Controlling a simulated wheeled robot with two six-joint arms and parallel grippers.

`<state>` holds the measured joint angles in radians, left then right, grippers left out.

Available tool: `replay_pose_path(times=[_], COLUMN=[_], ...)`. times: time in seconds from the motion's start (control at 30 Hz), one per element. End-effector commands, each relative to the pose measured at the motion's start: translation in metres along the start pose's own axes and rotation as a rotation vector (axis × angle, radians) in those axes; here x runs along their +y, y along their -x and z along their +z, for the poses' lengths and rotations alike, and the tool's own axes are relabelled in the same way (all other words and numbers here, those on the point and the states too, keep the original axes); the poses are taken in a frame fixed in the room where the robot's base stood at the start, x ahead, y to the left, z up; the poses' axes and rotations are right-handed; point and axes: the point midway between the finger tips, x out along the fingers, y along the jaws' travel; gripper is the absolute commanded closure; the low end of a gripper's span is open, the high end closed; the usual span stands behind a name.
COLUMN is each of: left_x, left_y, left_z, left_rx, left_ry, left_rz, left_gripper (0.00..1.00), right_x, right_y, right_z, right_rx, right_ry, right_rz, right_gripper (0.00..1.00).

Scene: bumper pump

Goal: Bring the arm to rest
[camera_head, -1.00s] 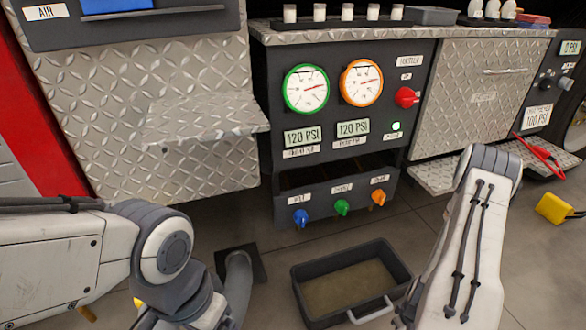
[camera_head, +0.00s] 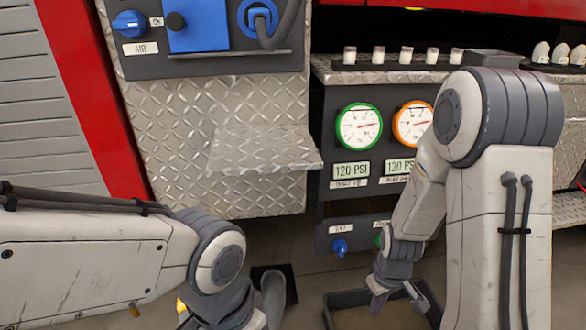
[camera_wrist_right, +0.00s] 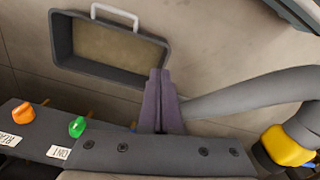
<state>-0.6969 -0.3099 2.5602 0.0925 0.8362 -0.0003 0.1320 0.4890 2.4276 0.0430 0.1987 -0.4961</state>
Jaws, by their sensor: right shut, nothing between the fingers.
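My right arm rises large on the right of the head view and bends down in front of the panel. Its gripper (camera_head: 378,298) points downward near the bottom edge, in front of the panel's lower knobs. In the right wrist view the two dark fingers of my right gripper (camera_wrist_right: 160,98) are pressed together with nothing between them. My left arm comes in from the left of the head view and bends down past the bottom edge. The left gripper is out of view.
A grey tray (camera_wrist_right: 60,40) lies on the floor beyond the right fingers. The panel has a blue knob (camera_head: 340,247), a green knob (camera_wrist_right: 77,127) and an orange knob (camera_wrist_right: 22,113). A metal shelf (camera_head: 265,150) juts out left of the gauges. A thick grey hose (camera_wrist_right: 245,92) lies near the fingers.

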Motion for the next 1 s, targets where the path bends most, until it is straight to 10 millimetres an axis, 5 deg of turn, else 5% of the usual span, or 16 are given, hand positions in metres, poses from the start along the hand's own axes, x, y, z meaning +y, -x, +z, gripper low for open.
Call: replay_pose_path(times=[0.03, 0.2, 0.4, 0.67, 1.0], left_x=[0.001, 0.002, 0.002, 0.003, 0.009], left_y=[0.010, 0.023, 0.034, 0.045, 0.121], left_z=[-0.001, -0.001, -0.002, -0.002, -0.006], left_rx=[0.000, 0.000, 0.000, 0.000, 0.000], left_ry=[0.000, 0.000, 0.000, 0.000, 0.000], left_rz=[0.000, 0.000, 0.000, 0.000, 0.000], left_gripper=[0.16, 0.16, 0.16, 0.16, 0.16], right_x=[-0.028, -0.112, -0.173, -0.213, -0.211], right_y=[0.035, 0.114, 0.173, 0.221, 0.296], right_z=[-0.011, -0.006, 0.029, 0.082, 0.079], right_rx=[0.017, 0.029, 0.028, 0.021, 0.014], right_ry=[0.047, 0.147, 0.233, 0.323, 0.313], right_rz=[0.000, -0.027, -0.059, -0.090, -0.088], right_gripper=[1.00, 1.00, 1.00, 1.00, 1.00])
